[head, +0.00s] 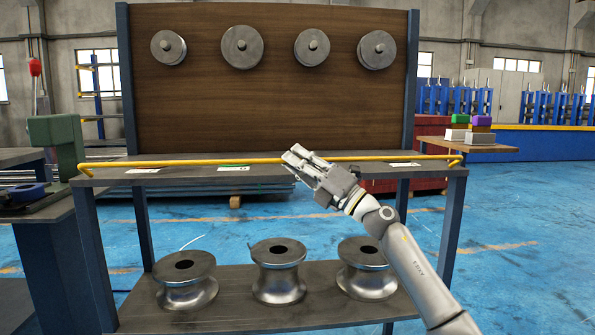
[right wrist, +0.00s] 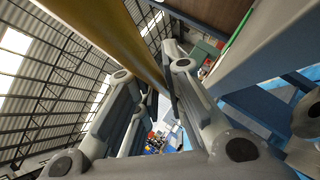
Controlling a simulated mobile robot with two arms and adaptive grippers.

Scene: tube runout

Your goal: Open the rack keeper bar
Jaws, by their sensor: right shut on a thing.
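The yellow keeper bar (head: 220,161) runs level along the front of the rack's upper shelf (head: 200,178), with its bent ends at the shelf's left and right sides. My right gripper (head: 298,154) reaches up from the lower right and is shut on the bar near its middle. In the right wrist view the bar (right wrist: 120,38) runs down between the fingers (right wrist: 158,92), and the exact contact is partly hidden. My left gripper is not in view.
Several metal discs (head: 241,47) hang on the wooden back panel (head: 275,105). Three spool-shaped rollers (head: 278,283) stand on the lower shelf (head: 235,316). A green machine (head: 57,138) stands at the left. Pale labels (head: 233,168) lie on the upper shelf.

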